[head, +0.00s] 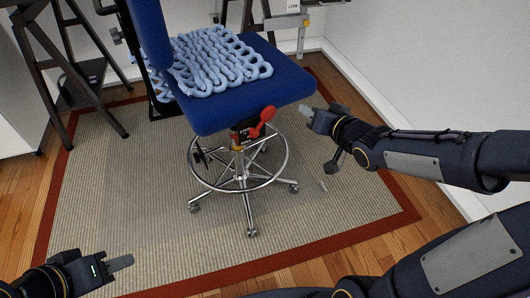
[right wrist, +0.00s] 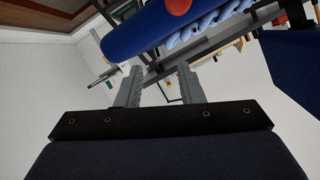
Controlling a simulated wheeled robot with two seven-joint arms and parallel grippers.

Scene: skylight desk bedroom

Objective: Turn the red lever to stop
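The red lever (head: 262,122) has a round knob and sits on a dark block with a yellow part, under the front edge of a blue chair seat (head: 230,108). Its arm slants from lower left to the knob at upper right. My right gripper (head: 305,113) is to the right of the lever, apart from it. In the right wrist view its two fingers (right wrist: 158,84) are spread with nothing between them; a round red shape (right wrist: 180,5), probably the lever's knob, shows at the top edge. My left gripper (head: 121,263) is low at the left, away from the chair; its finger gap is hidden.
A light blue knitted throw (head: 215,62) lies on the seat. The chair has a chrome foot ring (head: 238,187) and castors on a beige rug (head: 120,190) with a red border. Dark trestle legs (head: 45,75) stand at the left. White walls (head: 430,60) bound the right.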

